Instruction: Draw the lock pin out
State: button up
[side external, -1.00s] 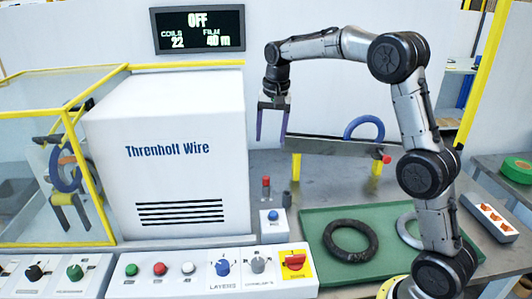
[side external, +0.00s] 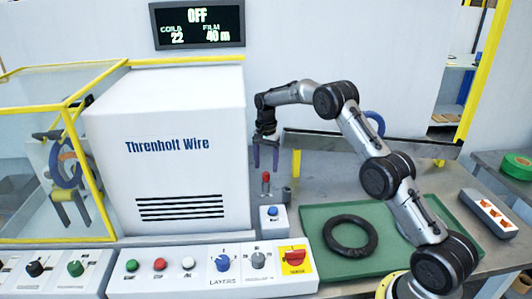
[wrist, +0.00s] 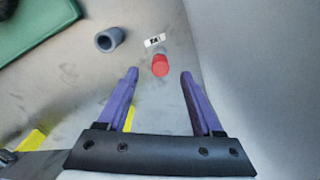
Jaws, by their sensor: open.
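The lock pin (side external: 266,178) has a red head and stands upright on the grey bench beside the white machine housing. In the wrist view its red head (wrist: 160,64) lies just ahead of the fingertips, roughly centred between them. My gripper (side external: 266,162) points down with its purple fingers spread, just above the pin's head. The fingers (wrist: 159,76) are open and hold nothing. The lower part of the pin is hard to make out.
A grey hollow cylinder (wrist: 110,39) stands close beside the pin. A small white box with a blue button (side external: 272,217) is in front. The machine housing (side external: 178,160) rises close on the left.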

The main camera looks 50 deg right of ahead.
aim_at(266, 182)
notch_tip(266, 182, down, 8)
dwell(0.4)
jog(key=shift+c, duration=0.2)
grip_shut()
dwell(0.4)
